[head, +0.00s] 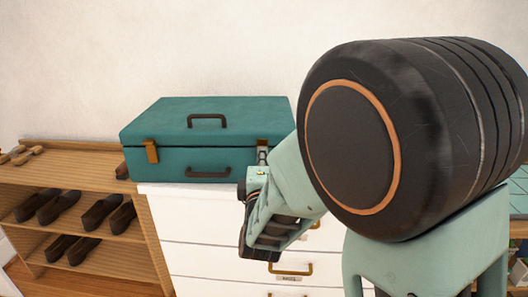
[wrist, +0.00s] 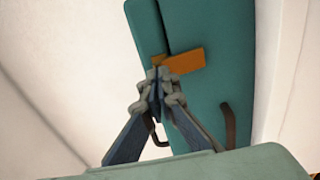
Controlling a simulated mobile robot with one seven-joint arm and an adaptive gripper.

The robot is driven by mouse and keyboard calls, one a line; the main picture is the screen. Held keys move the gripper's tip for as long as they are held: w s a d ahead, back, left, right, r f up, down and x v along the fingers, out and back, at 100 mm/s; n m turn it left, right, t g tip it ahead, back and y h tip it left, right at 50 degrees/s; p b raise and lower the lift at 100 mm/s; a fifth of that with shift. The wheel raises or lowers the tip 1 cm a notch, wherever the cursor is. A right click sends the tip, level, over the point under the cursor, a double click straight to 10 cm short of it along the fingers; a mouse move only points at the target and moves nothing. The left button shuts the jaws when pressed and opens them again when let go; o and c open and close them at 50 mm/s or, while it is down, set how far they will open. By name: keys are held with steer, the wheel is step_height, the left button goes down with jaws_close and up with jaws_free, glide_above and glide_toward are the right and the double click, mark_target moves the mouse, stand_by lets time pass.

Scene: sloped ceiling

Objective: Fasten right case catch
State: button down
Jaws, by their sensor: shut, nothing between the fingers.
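The teal case (head: 165,163) lies closed on white drawers in the head view. Its orange left catch (head: 151,150) is on the front face. The orange right catch (head: 262,142) is partly hidden behind my gripper (head: 262,157). In the wrist view, the right catch (wrist: 186,61) lies across the seam between two teal parts of the case (wrist: 205,95). My gripper (wrist: 157,82) is shut and empty, with its fingertips at one end of this catch. I cannot tell whether they touch it or whether the catch is latched.
Dark handles sit on the case's top (head: 207,117) and front (head: 207,172). A wooden shelf (head: 85,158) with several dark shoes stands left of the white drawers (head: 190,215). My arm covers much of the right side. The wall is close behind the case.

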steer(key=shift+w+r+g+p, duration=0.75)
steer(key=shift+w+g+p, duration=0.25)
steer(key=shift+p, duration=1.9)
